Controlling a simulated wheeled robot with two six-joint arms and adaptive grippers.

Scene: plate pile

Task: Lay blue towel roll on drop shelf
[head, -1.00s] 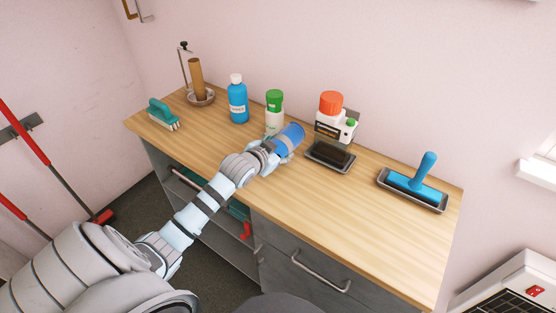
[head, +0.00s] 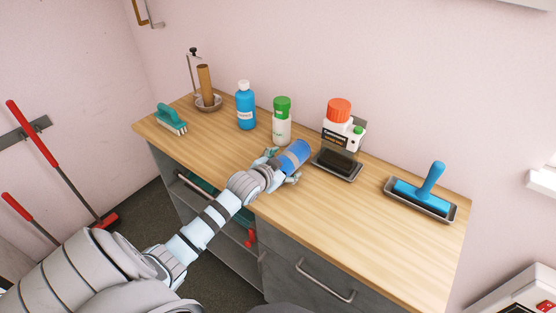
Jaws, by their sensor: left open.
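The blue towel roll (head: 296,154), with a greyish band around it, lies on its side at the wooden worktop (head: 330,215), near its middle. My left gripper (head: 284,167) is open, its fingers spread apart at the near end of the roll, one on each side. Whether a finger still touches the roll cannot be told. My right gripper is not in view. No surface is marked as the drop shelf; the worktop and an open shelf in the grey cabinet below are in view.
A blue bottle (head: 245,106), teal brush (head: 171,119), roll holder (head: 206,88) and blue roller (head: 424,190) stand farther off. The front right worktop is clear.

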